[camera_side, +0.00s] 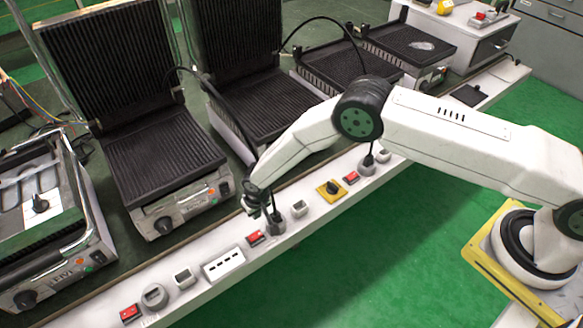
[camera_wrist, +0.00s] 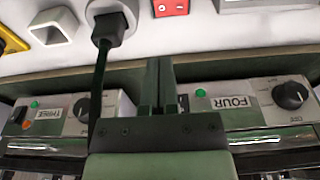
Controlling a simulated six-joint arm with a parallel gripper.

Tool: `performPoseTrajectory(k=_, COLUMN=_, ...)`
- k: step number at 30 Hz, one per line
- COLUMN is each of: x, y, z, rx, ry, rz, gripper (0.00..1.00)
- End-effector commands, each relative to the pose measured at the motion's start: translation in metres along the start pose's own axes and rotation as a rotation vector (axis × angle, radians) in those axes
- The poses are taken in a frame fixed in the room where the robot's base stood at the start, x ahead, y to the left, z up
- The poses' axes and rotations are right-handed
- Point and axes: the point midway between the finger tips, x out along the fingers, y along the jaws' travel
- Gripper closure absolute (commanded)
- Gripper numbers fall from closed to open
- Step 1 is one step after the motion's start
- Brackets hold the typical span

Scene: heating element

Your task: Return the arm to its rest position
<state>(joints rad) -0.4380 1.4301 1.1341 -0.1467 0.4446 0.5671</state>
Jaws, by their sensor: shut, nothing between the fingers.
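My gripper (camera_side: 266,208) is low over the white socket strip in the side view, close to a grey round socket (camera_side: 276,224) with a black plug. In the wrist view the two dark fingers of my gripper (camera_wrist: 158,68) are together with nothing between them. There the black plug (camera_wrist: 107,28) sits in a round socket at upper left, and its cable runs down beside the fingers. The fingertips show apart from the plug. The arm reaches in from the right, bent at its elbow.
Red switches (camera_side: 255,238), a yellow-plated knob (camera_side: 331,190) and a white multi-port block (camera_side: 224,264) line the strip. Black cables arch above the grills. The green floor in front is clear.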

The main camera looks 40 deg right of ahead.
Motion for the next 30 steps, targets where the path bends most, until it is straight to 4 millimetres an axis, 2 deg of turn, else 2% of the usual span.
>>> performPoseTrajectory(k=7, x=-0.046, y=0.023, z=-0.014, rx=0.003, ry=0.01, rz=-0.005, gripper=1.0)
performPoseTrajectory(k=16, x=-0.116, y=0.063, z=-0.018, rx=0.002, ry=0.019, rz=-0.009, gripper=1.0)
performPoseTrajectory(k=23, x=-0.167, y=0.096, z=-0.009, rx=0.002, ry=0.028, rz=-0.011, gripper=1.0)
performPoseTrajectory(k=30, x=-0.215, y=0.13, z=0.012, rx=0.003, ry=0.038, rz=-0.011, gripper=1.0)
